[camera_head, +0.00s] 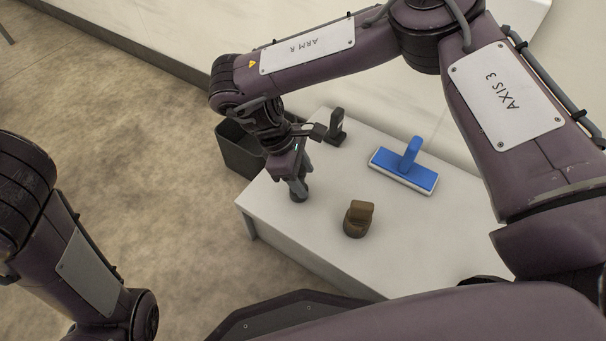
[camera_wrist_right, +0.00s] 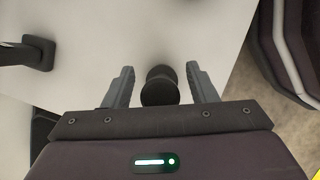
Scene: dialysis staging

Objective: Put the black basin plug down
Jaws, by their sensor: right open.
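The black basin plug (camera_head: 298,196) stands on the white table near its left edge. In the right wrist view the plug (camera_wrist_right: 160,88) shows as a dark round knob between the two fingers, with a gap on either side. My right gripper (camera_head: 294,178) points down over the plug and is open around it; its fingers (camera_wrist_right: 160,86) are apart from the plug in the wrist view. The gripper hides part of the plug in the head view. My left arm shows at the left of the head view, but its gripper is out of view.
A black bin (camera_head: 238,150) stands beyond the table's left edge. The table front is clear.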

